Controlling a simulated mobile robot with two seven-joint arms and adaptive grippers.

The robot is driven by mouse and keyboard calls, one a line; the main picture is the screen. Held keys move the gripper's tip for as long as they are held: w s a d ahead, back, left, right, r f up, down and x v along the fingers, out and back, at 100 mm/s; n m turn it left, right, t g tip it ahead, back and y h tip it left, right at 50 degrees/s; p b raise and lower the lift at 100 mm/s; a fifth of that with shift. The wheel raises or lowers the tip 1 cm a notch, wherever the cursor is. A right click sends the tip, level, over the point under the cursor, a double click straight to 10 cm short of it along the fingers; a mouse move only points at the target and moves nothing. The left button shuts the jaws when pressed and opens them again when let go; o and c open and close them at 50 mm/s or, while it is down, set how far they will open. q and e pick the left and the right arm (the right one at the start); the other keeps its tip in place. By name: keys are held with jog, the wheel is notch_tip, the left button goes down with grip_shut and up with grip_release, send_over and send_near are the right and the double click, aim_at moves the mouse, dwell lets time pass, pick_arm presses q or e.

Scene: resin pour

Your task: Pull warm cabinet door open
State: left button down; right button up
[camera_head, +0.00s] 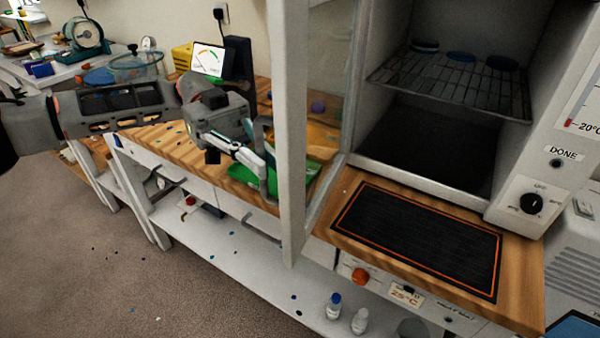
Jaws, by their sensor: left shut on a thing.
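The warm cabinet (475,175) stands at the right, with its open front showing a wire shelf (450,82) and a dark floor. Its door (292,150), a white frame with a glass pane, stands swung well out from the opening, seen nearly edge-on. A grey bar handle (268,188) is on the door's left side. My left gripper (262,158) reaches in from the left and is shut on this handle. The exact finger contact is small and partly hidden by the handle. My right gripper is not in view.
A black heat mat (418,238) with an orange border lies on the wooden bench before the cabinet. A green tray (295,176) shows behind the door and handle. Small bottles (334,305) stand on the lower shelf. Carpeted floor at the left front is open.

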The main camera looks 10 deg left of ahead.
pick_arm(q)
jog(key=w+a, duration=0.1)
jog(key=a+b, duration=0.1)
jog(key=a, duration=0.1)
jog(key=w+a, duration=0.1)
jog(key=shift+w+a+b, duration=0.3)
jog(key=shift+b, duration=0.05)
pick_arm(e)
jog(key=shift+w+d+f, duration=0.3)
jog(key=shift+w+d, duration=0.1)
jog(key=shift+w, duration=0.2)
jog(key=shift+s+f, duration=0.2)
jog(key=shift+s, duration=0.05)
pick_arm(q)
jog(key=c, duration=2.4)
grip_release()
jog(key=shift+c, duration=0.2)
jog(key=v, duration=0.7)
jog(key=shift+w+a, duration=0.15)
jog(key=shift+a, duration=0.05)
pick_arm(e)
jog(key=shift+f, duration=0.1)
pick_arm(q)
jog(key=shift+r, duration=0.15)
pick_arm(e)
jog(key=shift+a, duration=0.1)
